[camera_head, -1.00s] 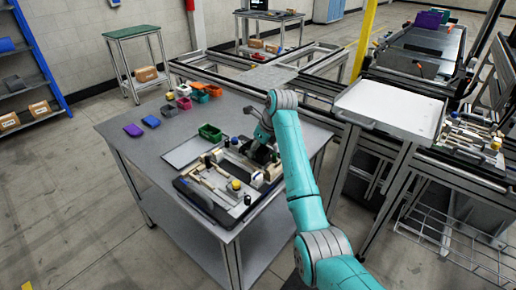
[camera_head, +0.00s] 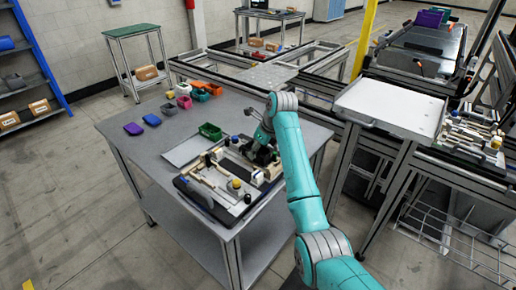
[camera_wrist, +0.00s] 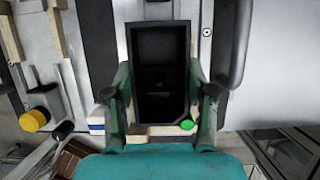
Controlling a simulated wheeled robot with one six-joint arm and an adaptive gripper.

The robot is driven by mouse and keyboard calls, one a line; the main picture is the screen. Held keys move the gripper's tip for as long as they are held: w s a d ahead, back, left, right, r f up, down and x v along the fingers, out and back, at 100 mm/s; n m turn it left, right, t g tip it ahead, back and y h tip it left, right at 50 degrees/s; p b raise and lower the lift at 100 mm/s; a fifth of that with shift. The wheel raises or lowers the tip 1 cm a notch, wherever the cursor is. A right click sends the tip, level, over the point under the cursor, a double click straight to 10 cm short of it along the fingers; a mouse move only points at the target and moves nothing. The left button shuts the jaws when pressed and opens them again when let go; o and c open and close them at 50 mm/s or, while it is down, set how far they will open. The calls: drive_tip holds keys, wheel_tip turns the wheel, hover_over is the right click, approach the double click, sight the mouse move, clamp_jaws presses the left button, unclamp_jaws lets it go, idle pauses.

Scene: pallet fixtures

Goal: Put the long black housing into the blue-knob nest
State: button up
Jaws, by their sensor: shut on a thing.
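The long black housing (camera_wrist: 160,62) is an open, box-like part. In the wrist view it sits between the two green fingers of my gripper (camera_wrist: 160,95), which is shut on it. In the head view my gripper (camera_head: 262,153) is low over the far right part of the fixture plate (camera_head: 213,207), and the arm partly hides the housing. A small blue knob (camera_head: 234,140) shows just left of my gripper at the plate's far side. The nest beside it is too small and covered to make out. I cannot tell whether the housing touches the plate.
A yellow knob (camera_wrist: 34,120) and a green knob (camera_wrist: 187,125) show in the wrist view. Pale wooden blocks and rails crowd the plate. Coloured bins, including a green one (camera_head: 210,131), stand behind it. The grey table (camera_head: 130,155) has free room at its left.

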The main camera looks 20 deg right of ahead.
drive_tip(key=shift+f, duration=0.55)
drive_tip(key=o, duration=1.3)
drive_tip(key=shift+r, duration=0.1)
drive_tip(key=v, duration=1.1)
drive_tip(key=shift+s+d+r, duration=0.15)
drive_tip(key=shift+r, duration=0.2)
